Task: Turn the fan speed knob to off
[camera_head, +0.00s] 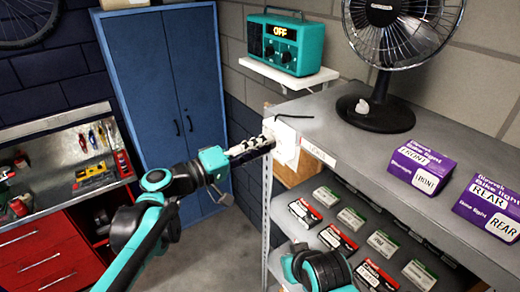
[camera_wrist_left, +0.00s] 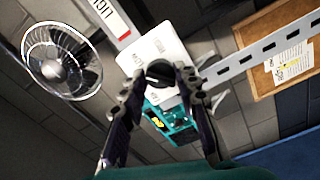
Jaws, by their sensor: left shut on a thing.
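The fan speed knob (camera_wrist_left: 160,72) is a dark round knob on a white plate (camera_wrist_left: 150,48) at the end of the shelf. My left gripper (camera_wrist_left: 163,88) is shut on it, with one finger on each side. In the head view my left gripper (camera_head: 266,143) reaches the white plate (camera_head: 284,143), and the fingers hide the knob. The knob's pointer and setting cannot be read. The desk fan (camera_head: 402,30) stands on the shelf top and also shows in the wrist view (camera_wrist_left: 62,58). My right gripper is not in view.
A teal radio (camera_head: 286,42) reading OFF sits on a white wall shelf (camera_head: 310,78). Purple light boxes (camera_head: 422,165) lie on the grey shelf top (camera_head: 330,127); several small boxes fill the tier below. A blue cabinet (camera_head: 165,90) and red drawers (camera_head: 40,255) stand left.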

